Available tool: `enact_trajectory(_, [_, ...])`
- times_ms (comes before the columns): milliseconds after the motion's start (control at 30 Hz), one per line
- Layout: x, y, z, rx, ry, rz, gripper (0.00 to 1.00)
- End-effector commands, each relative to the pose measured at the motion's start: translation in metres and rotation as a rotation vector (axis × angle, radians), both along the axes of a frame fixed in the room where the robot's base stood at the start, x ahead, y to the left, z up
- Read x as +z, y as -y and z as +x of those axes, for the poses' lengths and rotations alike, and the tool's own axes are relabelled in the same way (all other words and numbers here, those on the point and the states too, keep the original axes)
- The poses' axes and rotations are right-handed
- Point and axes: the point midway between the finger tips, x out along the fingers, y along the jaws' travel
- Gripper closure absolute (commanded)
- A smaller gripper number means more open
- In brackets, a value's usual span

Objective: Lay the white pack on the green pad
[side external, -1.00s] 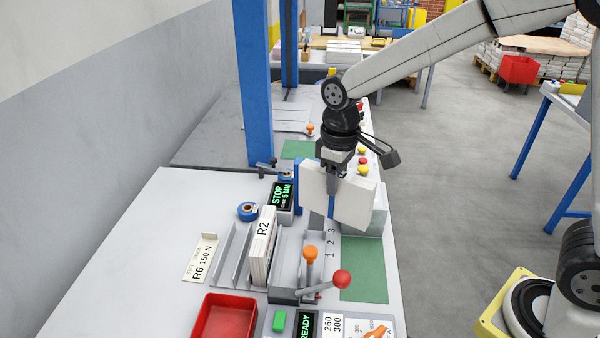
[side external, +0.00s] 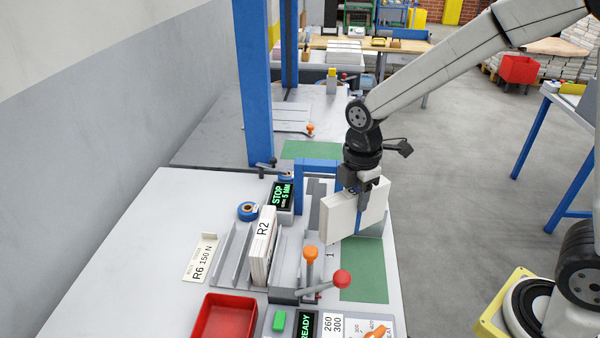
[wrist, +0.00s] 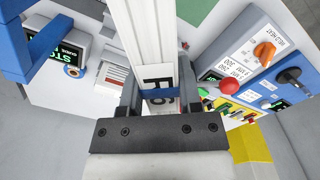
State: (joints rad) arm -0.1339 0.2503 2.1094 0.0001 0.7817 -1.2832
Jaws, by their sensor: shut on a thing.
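The white pack (side external: 341,217) is held upright on edge in my gripper (side external: 358,196), above the far end of the green pad. In the wrist view the pack (wrist: 143,37) sits between both fingers of my gripper (wrist: 156,98), with a blue band and a partly hidden printed label facing the camera. The green pad (side external: 364,275) lies flat on the near bench, at its right side. The pad's far end is partly hidden by the pack. I cannot tell how high the pack is above the pad.
An R2 pack (side external: 262,246) stands in a rack farther left. A red tray (side external: 225,317) is at the front. A blue frame (side external: 299,196) stands behind the pack.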

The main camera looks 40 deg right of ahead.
Motion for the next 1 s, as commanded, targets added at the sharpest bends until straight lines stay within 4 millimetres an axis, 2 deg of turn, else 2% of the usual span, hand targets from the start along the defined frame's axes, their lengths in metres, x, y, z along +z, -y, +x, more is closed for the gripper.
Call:
enact_trajectory(700, [-0.021, 0.017, -0.026, 0.727, 0.001, 0.000, 1.00])
enact_trajectory(1000, [-0.026, 0.021, -0.032, 0.911, 0.001, 0.000, 1.00])
